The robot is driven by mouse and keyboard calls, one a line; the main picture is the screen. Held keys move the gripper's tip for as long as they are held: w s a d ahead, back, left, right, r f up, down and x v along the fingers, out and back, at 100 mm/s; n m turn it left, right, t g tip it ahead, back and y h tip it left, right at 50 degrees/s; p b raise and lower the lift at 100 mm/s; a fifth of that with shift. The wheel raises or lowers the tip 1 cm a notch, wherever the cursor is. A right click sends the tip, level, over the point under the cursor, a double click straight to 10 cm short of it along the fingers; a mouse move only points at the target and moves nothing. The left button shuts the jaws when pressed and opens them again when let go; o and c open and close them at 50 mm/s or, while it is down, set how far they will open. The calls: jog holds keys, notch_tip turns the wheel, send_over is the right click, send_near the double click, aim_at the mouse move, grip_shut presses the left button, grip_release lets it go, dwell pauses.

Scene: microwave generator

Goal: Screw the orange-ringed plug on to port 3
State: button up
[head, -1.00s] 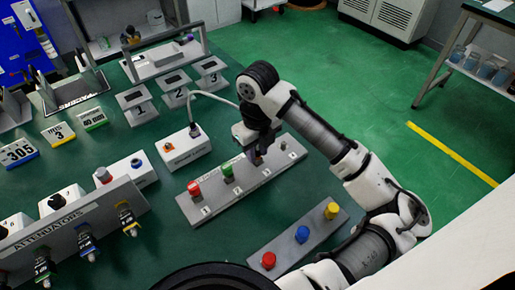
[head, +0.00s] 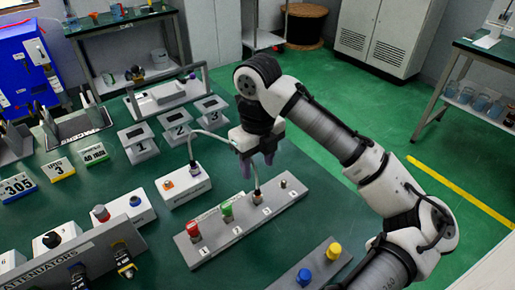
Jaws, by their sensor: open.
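The grey port strip (head: 217,237) lies on the green bench with numbered ports. A red cap or plug (head: 192,228) is at port 1 and a green one (head: 227,211) at port 2. A small plug with an orange tint (head: 257,197) stands at port 3, with a pale cable running up from it past my gripper. Whether it is fully seated or threaded is too small to tell. Port 4 (head: 283,184) shows a bare metal stub. My gripper (head: 257,166) is open and empty above port 3, its purple fingers apart and clear of the plug.
A white box (head: 183,186) with an orange fitting, where the cable starts, stands left of the strip. A grey strip with blue (head: 304,276) and yellow (head: 333,250) caps lies in front. Numbered stands (head: 174,142) are behind; the attenuator rack (head: 70,262) is front left.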

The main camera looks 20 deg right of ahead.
jog(key=shift+r, duration=2.1)
jog(key=shift+s+f, duration=0.1)
